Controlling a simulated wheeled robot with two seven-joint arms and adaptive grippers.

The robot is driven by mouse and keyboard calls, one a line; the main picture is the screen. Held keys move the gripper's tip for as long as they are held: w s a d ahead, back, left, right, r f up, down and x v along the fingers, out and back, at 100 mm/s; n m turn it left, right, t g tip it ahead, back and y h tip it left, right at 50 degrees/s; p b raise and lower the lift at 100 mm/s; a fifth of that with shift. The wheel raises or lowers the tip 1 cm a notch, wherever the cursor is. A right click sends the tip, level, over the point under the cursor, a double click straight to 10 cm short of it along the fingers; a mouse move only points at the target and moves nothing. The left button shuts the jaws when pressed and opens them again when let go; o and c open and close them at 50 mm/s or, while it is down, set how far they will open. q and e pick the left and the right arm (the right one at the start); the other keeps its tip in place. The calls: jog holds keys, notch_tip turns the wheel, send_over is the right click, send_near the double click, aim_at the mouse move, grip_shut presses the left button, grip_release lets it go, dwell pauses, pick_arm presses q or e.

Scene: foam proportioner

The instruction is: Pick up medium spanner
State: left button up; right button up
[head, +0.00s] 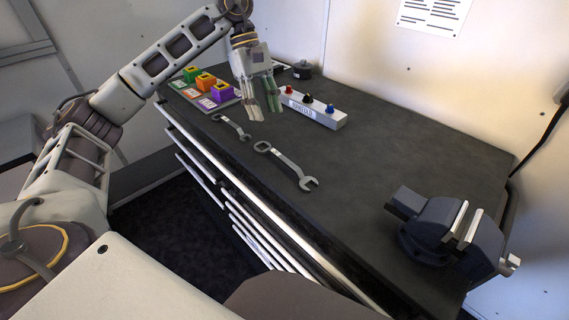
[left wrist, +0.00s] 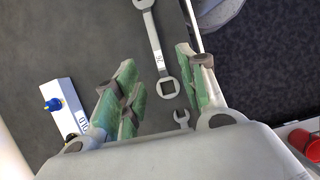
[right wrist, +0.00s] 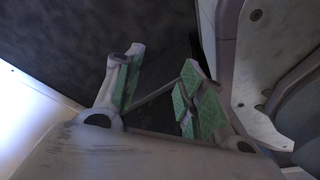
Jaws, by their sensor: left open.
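Two grey spanners lie flat on the dark bench top; I cannot tell for sure which is the medium one. The larger spanner (head: 287,165) has a ring end and an open jaw; it also shows in the left wrist view (left wrist: 155,47), ring end nearest the fingers. The smaller spanner (head: 231,126) lies to its left, and only its jaw end shows in the left wrist view (left wrist: 182,118). My left gripper (head: 263,108) is open and empty above the bench, behind both spanners in the head view. My right gripper (right wrist: 160,70) shows only in its wrist view, open and empty.
A white box with coloured knobs (head: 314,110) stands just right of my left gripper. A tray with green, orange and purple blocks (head: 208,100) is to its left. A blue vise (head: 440,228) sits at the near right. The bench between spanners and vise is clear.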

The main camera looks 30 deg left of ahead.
pick_arm(q)
send_near(283, 158)
jog(key=f, duration=0.1)
jog(key=s+f, duration=0.1)
jog(key=f, duration=0.1)
jog(key=shift+d+b, duration=0.1)
jog(key=shift+b, duration=0.2)
jog(key=shift+d+f, duration=0.15)
jog(key=shift+f, duration=0.15)
pick_arm(e)
jog(key=shift+w+a+r, duration=0.45)
jog(key=shift+w+r, duration=0.1)
jog(key=shift+w, duration=0.25)
jog(key=shift+s+a+f, duration=0.1)
jog(key=shift+s, duration=0.1)
pick_arm(q)
jog(key=shift+d+f, duration=0.1)
jog(key=shift+f, duration=0.05)
jog(key=x, duration=0.4)
jog(key=shift+w+d, duration=0.2)
jog(key=shift+d, duration=0.1)
jog(key=shift+d+f, duration=0.15)
jog(key=shift+f, duration=0.1)
pick_arm(e)
jog(key=shift+w+d, duration=0.1)
jog(key=shift+d, duration=0.1)
